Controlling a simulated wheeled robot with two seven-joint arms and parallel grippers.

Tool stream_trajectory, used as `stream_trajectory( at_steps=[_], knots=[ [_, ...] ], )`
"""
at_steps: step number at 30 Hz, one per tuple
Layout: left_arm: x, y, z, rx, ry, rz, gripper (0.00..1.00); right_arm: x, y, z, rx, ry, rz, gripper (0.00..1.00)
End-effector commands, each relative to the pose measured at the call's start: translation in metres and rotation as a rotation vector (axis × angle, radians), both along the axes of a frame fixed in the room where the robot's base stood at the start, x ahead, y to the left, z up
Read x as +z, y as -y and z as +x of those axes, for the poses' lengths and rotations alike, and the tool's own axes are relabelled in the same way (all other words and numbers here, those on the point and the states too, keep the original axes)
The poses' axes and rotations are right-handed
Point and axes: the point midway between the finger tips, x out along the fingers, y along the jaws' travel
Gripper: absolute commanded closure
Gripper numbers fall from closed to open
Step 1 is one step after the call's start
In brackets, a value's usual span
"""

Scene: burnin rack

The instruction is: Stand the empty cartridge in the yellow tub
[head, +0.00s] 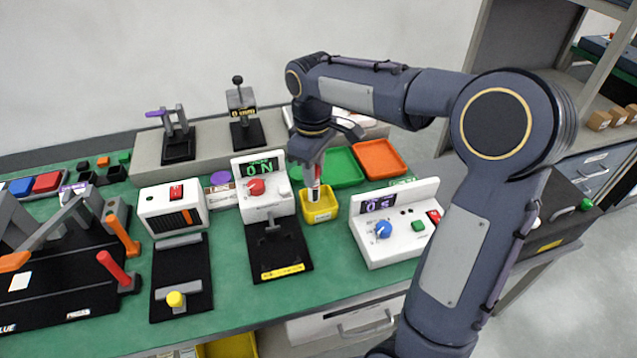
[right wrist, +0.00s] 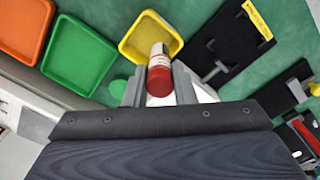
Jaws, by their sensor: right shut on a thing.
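The yellow tub (head: 320,207) stands on the green bench between two white devices. My right gripper (head: 313,188) is above the tub and points down. It is shut on the cartridge, which has a red end and a whitish body. In the right wrist view the cartridge (right wrist: 160,78) sits between the two fingers, with its far end over the yellow tub (right wrist: 135,41). I cannot tell whether the cartridge touches the tub floor. My left gripper is not clearly in view.
Another white device with a blue knob (head: 395,222) stands to the right. A green tray (head: 343,166) and an orange tray (head: 379,157) lie behind. Black fixtures fill the left bench.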

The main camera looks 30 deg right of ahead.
Motion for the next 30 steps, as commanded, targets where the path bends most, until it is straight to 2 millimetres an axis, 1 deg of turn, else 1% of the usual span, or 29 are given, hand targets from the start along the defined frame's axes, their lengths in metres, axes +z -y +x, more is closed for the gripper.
stream_trajectory(
  at_steps=[1, 5, 8, 9, 13, 22, 26, 27, 30],
  knots=[
    [-0.001, 0.0, 0.0, 0.0, 0.0, 0.0, 0.63, -0.005, 0.003, 0.002, -0.001, -0.001, 0.0, 0.99],
    [-0.001, 0.0, 0.0, 0.0, 0.0, 0.0, 0.63, -0.012, 0.009, 0.004, 0.0, -0.001, 0.0, 0.99],
    [-0.003, 0.0, 0.0, 0.0, 0.0, 0.0, 0.63, -0.024, 0.016, 0.006, -0.002, -0.002, 0.0, 0.99],
    [-0.004, 0.0, 0.0, 0.0, 0.0, 0.0, 0.63, -0.031, 0.015, 0.006, 0.0, -0.004, 0.0, 0.99],
    [-0.006, 0.0, 0.0, 0.0, 0.0, 0.0, 0.63, -0.047, 0.015, 0.006, 0.0, -0.001, 0.0, 0.99],
    [-0.006, 0.0, 0.0, 0.0, 0.0, 0.0, 0.63, -0.049, 0.014, 0.006, 0.0, 0.001, 0.001, 0.99],
    [-0.008, 0.0, 0.0, 0.0, 0.0, 0.0, 0.63, -0.053, 0.014, 0.006, 0.0, 0.001, 0.001, 0.99],
    [-0.007, 0.0, 0.0, 0.0, 0.0, 0.0, 0.63, -0.052, 0.014, 0.006, 0.0, 0.001, 0.001, 0.73],
    [-0.007, 0.0, 0.0, 0.0, 0.0, 0.0, 0.63, -0.052, 0.014, 0.006, 0.0, 0.001, 0.001, 0.59]
  ],
)
